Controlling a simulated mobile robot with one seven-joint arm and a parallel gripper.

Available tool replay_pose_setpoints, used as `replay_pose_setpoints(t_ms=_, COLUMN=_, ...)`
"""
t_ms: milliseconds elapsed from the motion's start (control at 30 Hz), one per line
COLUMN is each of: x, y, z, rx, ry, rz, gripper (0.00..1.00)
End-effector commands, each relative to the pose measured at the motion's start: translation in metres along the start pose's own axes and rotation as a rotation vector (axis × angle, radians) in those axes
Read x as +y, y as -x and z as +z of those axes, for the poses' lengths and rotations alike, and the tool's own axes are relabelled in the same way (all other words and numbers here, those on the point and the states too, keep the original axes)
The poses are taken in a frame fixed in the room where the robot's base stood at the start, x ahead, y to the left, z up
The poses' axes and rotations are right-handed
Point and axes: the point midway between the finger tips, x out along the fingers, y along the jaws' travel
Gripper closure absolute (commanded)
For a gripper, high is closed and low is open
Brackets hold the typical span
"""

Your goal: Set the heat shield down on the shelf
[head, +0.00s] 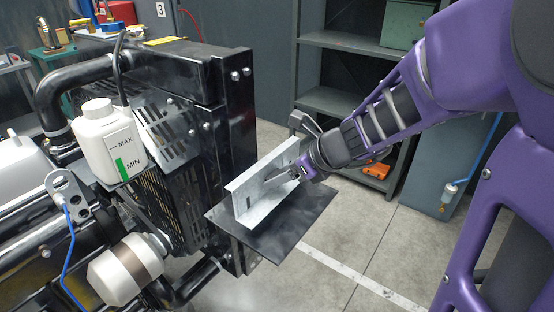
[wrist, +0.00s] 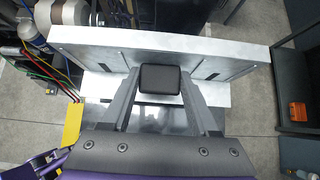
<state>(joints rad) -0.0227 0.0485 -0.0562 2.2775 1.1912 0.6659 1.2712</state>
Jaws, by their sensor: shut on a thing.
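The heat shield (head: 268,182) is a pale grey bent metal sheet with an upright face, a lower flange and dark slots. My gripper (head: 300,172) is shut on it from its right side. In the wrist view the shield (wrist: 225,60) spans the top, and my gripper's fingers (wrist: 160,82) close in on a black block at its middle. The shelf (head: 290,225) is a flat dark plate jutting from the engine's end. The shield stands upright over its left part, lower edge at or very near the surface; contact cannot be told for sure.
The black engine (head: 190,120) with a white MAX/MIN bottle (head: 108,145) fills the left. A grey rack (head: 340,102) stands behind, with an orange item (head: 376,170) low on it. The shelf's right and front parts are bare, with open floor beyond.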

Motion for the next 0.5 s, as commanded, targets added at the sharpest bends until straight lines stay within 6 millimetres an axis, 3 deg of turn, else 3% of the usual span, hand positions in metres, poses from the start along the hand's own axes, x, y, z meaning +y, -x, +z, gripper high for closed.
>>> replay_pose_setpoints(t_ms=300, x=0.0, y=-0.025, z=-0.025, rx=-0.001, ry=0.0, rz=-0.001, gripper=1.0)
replay_pose_setpoints(t_ms=500, x=0.0, y=-0.024, z=-0.024, rx=-0.001, ry=0.0, rz=-0.001, gripper=1.0)
